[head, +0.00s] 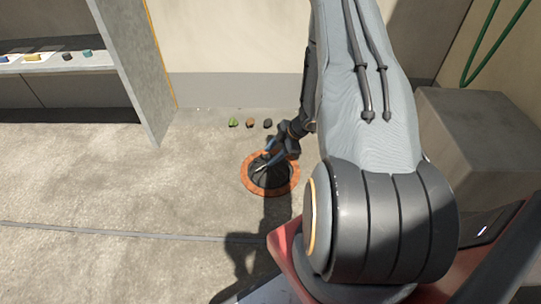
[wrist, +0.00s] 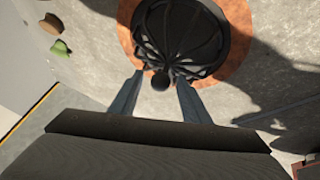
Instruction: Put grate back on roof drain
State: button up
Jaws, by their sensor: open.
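The dark domed grate (wrist: 178,32) has curved ribs and lies within the orange ring of the roof drain (wrist: 243,48) in the wrist view. A round dark knob (wrist: 160,81) is at its near edge. In the head view the grate (head: 270,180) shows as a dark disc inside the orange ring (head: 291,183). I cannot tell whether it sits fully level. My gripper (wrist: 160,92) is open, with one finger on each side of the knob. Contact between fingers and knob cannot be told. In the head view my gripper (head: 263,163) is over the drain, partly hidden by my arm.
A green lump (head: 234,122), a brown lump (head: 250,123) and a dark lump (head: 267,123) lie on the floor behind the drain. A shelf (head: 60,62) with small items stands left. A grey box (head: 480,145) stands right. Floor left of the drain is clear.

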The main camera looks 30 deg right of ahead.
jog(key=p+v, duration=0.5)
jog(key=v, duration=0.5)
jog(key=shift+r, duration=0.25)
